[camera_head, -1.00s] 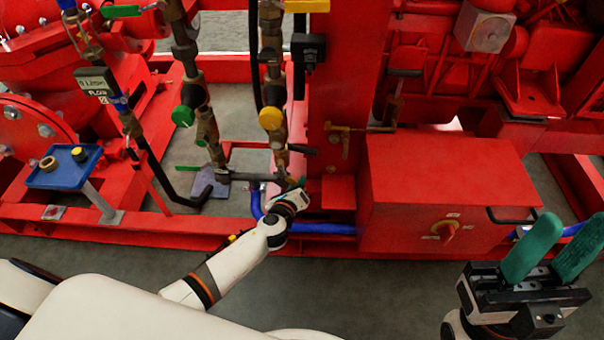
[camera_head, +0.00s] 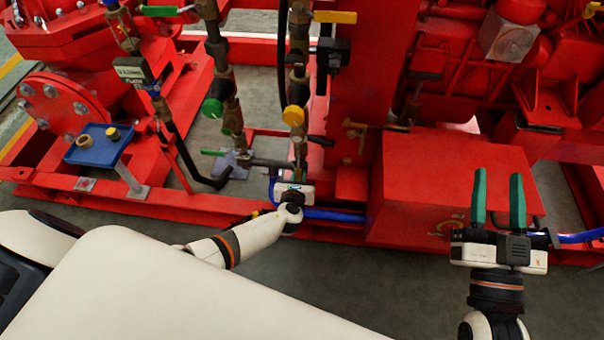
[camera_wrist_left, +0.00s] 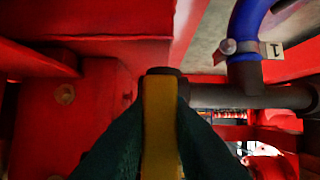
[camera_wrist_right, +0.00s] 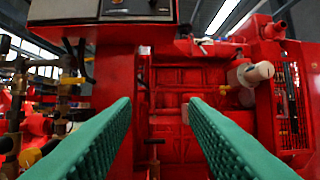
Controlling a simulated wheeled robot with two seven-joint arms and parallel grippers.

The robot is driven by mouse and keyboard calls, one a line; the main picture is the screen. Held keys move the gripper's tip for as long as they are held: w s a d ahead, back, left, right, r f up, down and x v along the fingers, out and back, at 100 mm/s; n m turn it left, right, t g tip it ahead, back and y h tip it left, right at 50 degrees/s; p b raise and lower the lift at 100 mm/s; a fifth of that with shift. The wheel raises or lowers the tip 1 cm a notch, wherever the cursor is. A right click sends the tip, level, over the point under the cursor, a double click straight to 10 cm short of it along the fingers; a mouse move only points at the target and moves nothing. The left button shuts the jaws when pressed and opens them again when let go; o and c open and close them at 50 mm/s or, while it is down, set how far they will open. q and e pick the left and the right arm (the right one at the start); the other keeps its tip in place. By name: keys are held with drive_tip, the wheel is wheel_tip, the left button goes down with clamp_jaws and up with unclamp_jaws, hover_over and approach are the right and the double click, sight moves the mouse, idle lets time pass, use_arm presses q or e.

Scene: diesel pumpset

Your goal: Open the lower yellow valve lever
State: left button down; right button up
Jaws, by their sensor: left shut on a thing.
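The lower yellow valve lever (camera_wrist_left: 159,130) stands between the green fingers of my left gripper in the left wrist view. The fingers press on it from both sides. In the head view my left gripper (camera_head: 296,182) is at the bottom of the right-hand vertical pipe, and the gripper hides most of the lever there. An upper yellow lever (camera_head: 334,17) sits higher on the same pipework, apart from both grippers. My right gripper (camera_head: 498,190) is open and empty, with its green fingers pointing up in front of the red box. Both fingers also show apart in the right wrist view (camera_wrist_right: 160,115).
The red box (camera_head: 440,185) stands right of my left gripper. A blue hose (camera_head: 335,214) runs low beside that gripper, and a dark pipe (camera_wrist_left: 235,96) crosses behind the lever. A blue tray (camera_head: 98,146) is at the left. Grey floor in front of the red frame is free.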

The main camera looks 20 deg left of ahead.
use_arm(q)
drive_tip(key=shift+s+a, duration=0.1)
drive_tip(key=shift+a, duration=0.15)
use_arm(e)
drive_tip(key=shift+w+f+g+h, duration=0.2)
drive_tip(key=shift+f+g+h, duration=0.25)
drive_tip(key=shift+f, duration=0.35)
use_arm(q)
drive_tip(key=c, duration=1.3)
unclamp_jaws()
drive_tip(key=shift+d, duration=0.1)
drive_tip(key=p+v, duration=0.3)
drive_tip(key=v, duration=0.2)
drive_tip(key=shift+s+r, duration=0.15)
drive_tip(key=shift+r, duration=0.1)
drive_tip(key=p, duration=0.2)
approach(297, 177)
drive_tip(key=shift+v, duration=0.75)
use_arm(e)
drive_tip(key=s+d+f+g+h, duration=0.2)
drive_tip(key=s+f+g, duration=0.2)
drive_tip(key=f+g, duration=0.2)
drive_tip(key=s+d+f+g+h, duration=0.2)
drive_tip(key=s+f+g, duration=0.3)
drive_tip(key=f, duration=0.5)
drive_tip(key=shift+d+m+g, duration=0.3)
drive_tip(key=shift+d+g, duration=0.25)
drive_tip(key=shift+g, duration=0.7)
